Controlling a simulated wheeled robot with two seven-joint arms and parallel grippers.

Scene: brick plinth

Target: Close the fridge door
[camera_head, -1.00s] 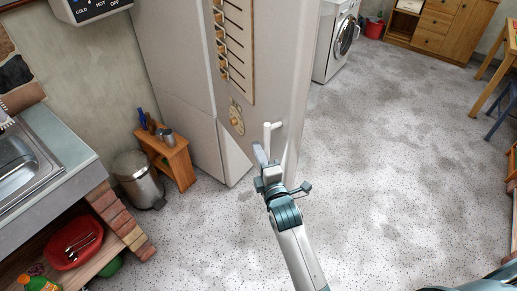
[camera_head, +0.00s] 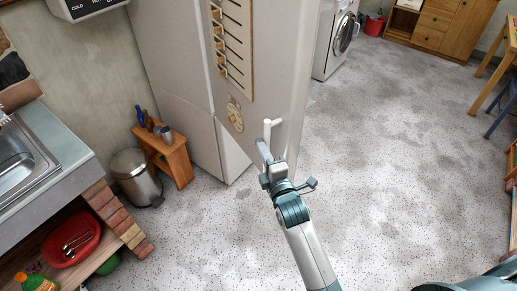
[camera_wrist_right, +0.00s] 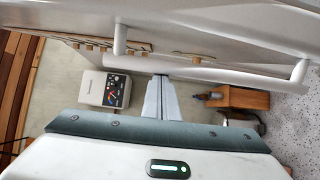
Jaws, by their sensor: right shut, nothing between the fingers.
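The pale fridge door (camera_head: 286,70), with a wooden hook rack (camera_head: 235,45) on its face, stands ajar, angled out over the fridge's lower front (camera_head: 232,158). How wide its opening is I cannot tell. Its white handle (camera_head: 268,132) is near the lower part of the door and appears as a long bar (camera_wrist_right: 220,73) in the right wrist view. My right gripper (camera_head: 263,150) is shut and empty, its fingertips close beside the handle. In the wrist view the fingers (camera_wrist_right: 161,98) point at the bar; contact is unclear. My left gripper is out of view.
A metal bin (camera_head: 136,176) and a small wooden stand (camera_head: 164,150) are left of the fridge. A sink counter (camera_head: 65,150) on brick supports lies further left. A washing machine (camera_head: 338,42) stands behind. The speckled floor (camera_head: 400,150) at right is clear.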

